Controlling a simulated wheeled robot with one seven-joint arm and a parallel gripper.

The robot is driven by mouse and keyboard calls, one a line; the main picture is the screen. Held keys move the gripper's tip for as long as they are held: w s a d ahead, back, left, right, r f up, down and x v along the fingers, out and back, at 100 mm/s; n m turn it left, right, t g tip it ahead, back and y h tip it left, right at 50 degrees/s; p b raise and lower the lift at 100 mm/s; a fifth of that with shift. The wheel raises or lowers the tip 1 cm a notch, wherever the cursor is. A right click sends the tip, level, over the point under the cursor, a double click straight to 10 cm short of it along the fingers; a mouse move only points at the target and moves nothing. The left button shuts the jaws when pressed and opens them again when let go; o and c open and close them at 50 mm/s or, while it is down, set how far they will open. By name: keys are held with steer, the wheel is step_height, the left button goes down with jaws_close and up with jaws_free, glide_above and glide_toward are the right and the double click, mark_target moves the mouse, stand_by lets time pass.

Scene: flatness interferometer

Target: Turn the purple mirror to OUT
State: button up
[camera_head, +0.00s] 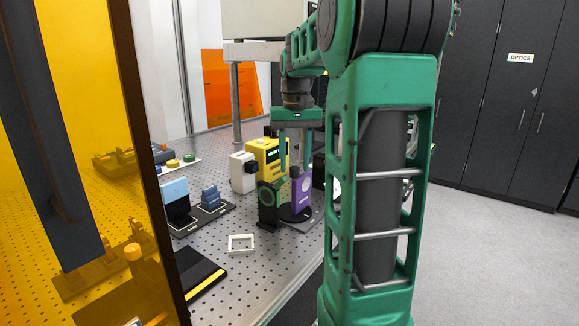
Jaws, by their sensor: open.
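The purple mirror (302,197) is a small upright block on a dark round base, on a grey plate near the right edge of the perforated optical table (215,262). Small pale lettering on it is too small to read, and no OUT mark can be made out. My green gripper (295,168) points down directly above and around the top of the mirror, with its two fingers apart. I cannot tell whether the fingers touch it. My arm hides what lies to the right of the mirror.
A green and black round mount (269,203) stands just left of the mirror. A yellow box (266,154) and a white block (242,172) stand behind. An amber panel (148,150) borders the left; dark cabinets (500,100) stand right.

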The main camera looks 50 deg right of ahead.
step_height(320, 180, up, 10)
steer(key=shift+f, duration=0.15)
stand_by(0.8)
